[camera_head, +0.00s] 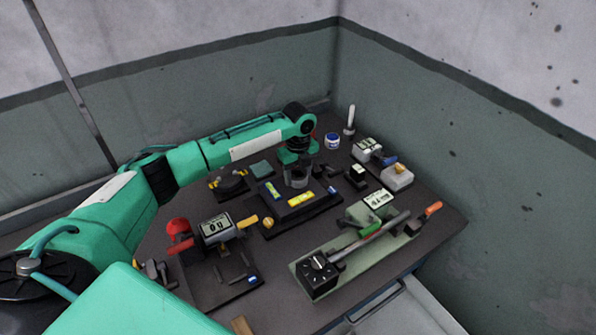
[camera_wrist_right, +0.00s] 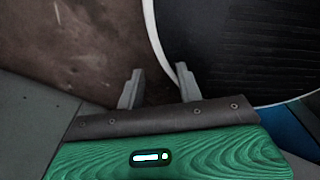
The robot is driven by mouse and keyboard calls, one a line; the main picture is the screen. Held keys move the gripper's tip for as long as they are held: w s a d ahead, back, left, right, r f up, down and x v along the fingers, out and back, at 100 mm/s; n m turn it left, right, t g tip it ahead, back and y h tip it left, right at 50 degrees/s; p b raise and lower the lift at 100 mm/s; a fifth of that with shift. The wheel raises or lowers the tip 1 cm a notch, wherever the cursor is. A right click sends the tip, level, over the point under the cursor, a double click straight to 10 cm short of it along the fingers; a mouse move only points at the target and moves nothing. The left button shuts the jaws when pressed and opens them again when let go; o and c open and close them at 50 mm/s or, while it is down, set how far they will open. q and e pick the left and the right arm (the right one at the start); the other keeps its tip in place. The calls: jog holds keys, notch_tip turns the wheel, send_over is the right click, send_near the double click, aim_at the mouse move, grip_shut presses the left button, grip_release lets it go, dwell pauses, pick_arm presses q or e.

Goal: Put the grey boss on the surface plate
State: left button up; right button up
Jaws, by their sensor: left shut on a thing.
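My left gripper (camera_head: 297,160) points down over the middle of the table. It is shut on the grey boss (camera_head: 298,177), a short grey cylinder that its fingers partly hide. I cannot tell whether the boss touches the plate. In the right wrist view my right gripper (camera_wrist_right: 160,86) has its two fingers apart with nothing between them.
A grey-black device with a red knob (camera_head: 178,228) stands at left. A long green-based tool with a lever (camera_head: 345,250) lies at front right. Small boxes and a blue-white jar (camera_head: 332,141) stand behind. Walls close the back and right. The right wrist view shows a brown surface and a pale curved rim.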

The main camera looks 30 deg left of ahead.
aim_at(298, 174)
jog(key=shift+d, duration=0.3)
pick_arm(q)
jog(key=o, duration=1.4)
pick_arm(e)
jog(key=shift+d, duration=0.15)
jog(key=shift+w, duration=0.1)
pick_arm(q)
notch_tip(298, 174, up, 12)
jog(key=b, duration=0.3)
pick_arm(e)
jog(key=f, duration=0.3)
jog(key=shift+a, duration=0.3)
jog(key=shift+d, duration=0.25)
